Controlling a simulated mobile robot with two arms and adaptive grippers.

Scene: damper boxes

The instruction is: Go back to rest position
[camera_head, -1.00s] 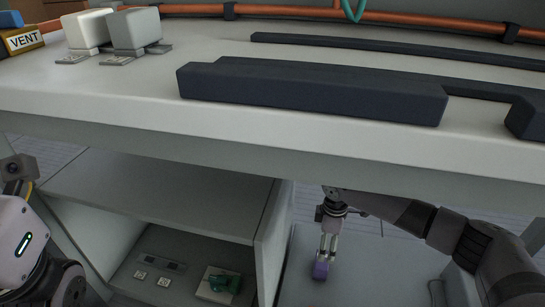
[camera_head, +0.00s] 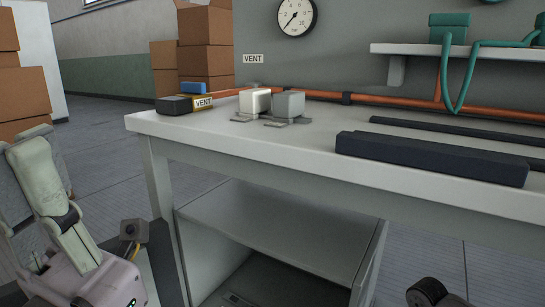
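A white box (camera_head: 254,101) and a grey box (camera_head: 289,104) stand side by side on metal feet on the white workbench (camera_head: 300,148).
Dark bars (camera_head: 430,158) lie along the right of the bench. A grey open cabinet (camera_head: 290,225) stands below. Cardboard boxes (camera_head: 205,50) are stacked behind at left. A wall shelf (camera_head: 470,50) holds teal parts.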

